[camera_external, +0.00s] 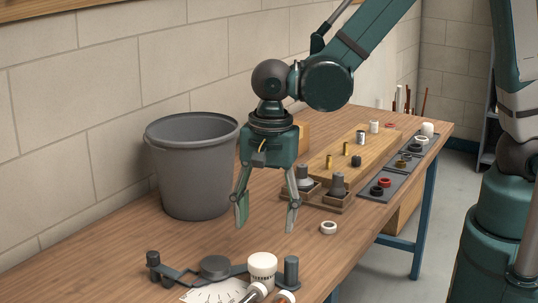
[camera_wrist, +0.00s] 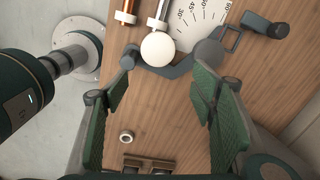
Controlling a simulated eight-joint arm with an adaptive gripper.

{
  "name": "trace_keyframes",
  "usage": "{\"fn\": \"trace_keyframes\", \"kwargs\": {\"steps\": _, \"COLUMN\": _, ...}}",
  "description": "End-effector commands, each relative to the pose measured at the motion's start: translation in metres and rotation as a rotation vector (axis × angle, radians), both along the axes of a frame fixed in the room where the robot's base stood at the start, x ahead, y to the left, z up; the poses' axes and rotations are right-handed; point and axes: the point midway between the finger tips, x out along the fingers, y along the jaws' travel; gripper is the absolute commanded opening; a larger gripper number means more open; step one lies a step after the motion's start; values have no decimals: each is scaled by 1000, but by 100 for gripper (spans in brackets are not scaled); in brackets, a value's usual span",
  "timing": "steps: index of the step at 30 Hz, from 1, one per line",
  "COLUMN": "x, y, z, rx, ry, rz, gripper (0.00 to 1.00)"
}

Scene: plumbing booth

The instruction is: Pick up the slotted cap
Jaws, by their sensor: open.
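My gripper (camera_external: 266,222) is open and empty, pointing down above the wooden bench; both fingers also show in the wrist view (camera_wrist: 160,92). I cannot tell for sure which piece is the slotted cap. A small white ring-like piece with a dark hole (camera_external: 328,227) lies on the bench to the right of my fingers; it also shows in the wrist view (camera_wrist: 126,137). A white round piece with dark marks on its rim (camera_external: 262,268) stands on the front fixture; its top is pale in the wrist view (camera_wrist: 157,48). Neither piece touches my fingers.
The dark fixture has a grey disc (camera_external: 215,266), posts and a paper dial (camera_wrist: 203,20). A grey bucket (camera_external: 190,165) stands left of my gripper. Two grey conical pieces sit in wooden holders (camera_external: 332,201) behind. A board (camera_external: 365,150) and dark trays (camera_external: 376,193) carry small parts.

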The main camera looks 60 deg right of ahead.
Motion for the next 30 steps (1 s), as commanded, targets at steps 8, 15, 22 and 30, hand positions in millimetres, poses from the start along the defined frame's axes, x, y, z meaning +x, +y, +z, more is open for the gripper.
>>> {"fn": "trace_keyframes", "kwargs": {"steps": 8, "x": -6, "y": 24, "z": -32, "rx": -19, "ry": 36, "rz": -93, "gripper": 57}}
{"fn": "trace_keyframes", "kwargs": {"steps": 15, "x": -8, "y": 27, "z": -36, "rx": -22, "ry": 42, "rz": -109, "gripper": 57}}
{"fn": "trace_keyframes", "kwargs": {"steps": 22, "x": -7, "y": 27, "z": -36, "rx": -22, "ry": 42, "rz": -108, "gripper": 57}}
{"fn": "trace_keyframes", "kwargs": {"steps": 30, "x": -7, "y": 28, "z": -49, "rx": -22, "ry": 42, "rz": -108, "gripper": 57}}
